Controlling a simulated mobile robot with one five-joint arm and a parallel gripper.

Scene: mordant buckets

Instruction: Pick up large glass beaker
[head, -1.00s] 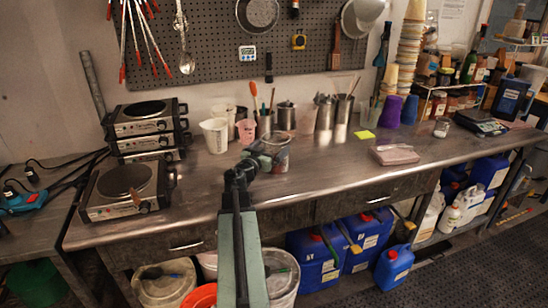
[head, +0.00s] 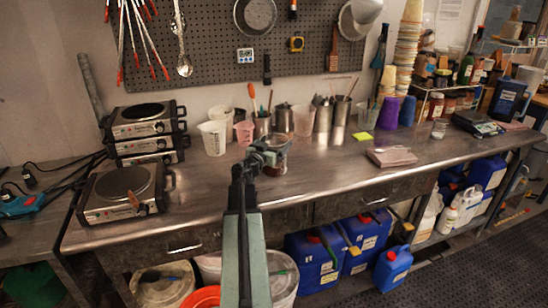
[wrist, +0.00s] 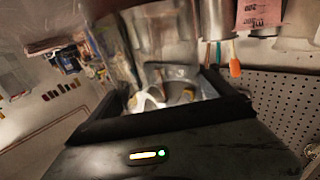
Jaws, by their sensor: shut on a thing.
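The large glass beaker (head: 277,167) is clear and shows at the middle of the workbench in the head view, partly hidden by my gripper (head: 268,153). My gripper is shut on its side. In the wrist view the clear glass (wrist: 160,50) fills the space between the two dark fingers (wrist: 172,108), with faint markings on its wall. The beaker looks roughly upright in the head view. I cannot tell whether its base touches the bench.
The metal bench (head: 325,185) has clear room right of the beaker, up to a folded pinkish cloth (head: 391,157). Hot plates (head: 125,190) are at the left.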

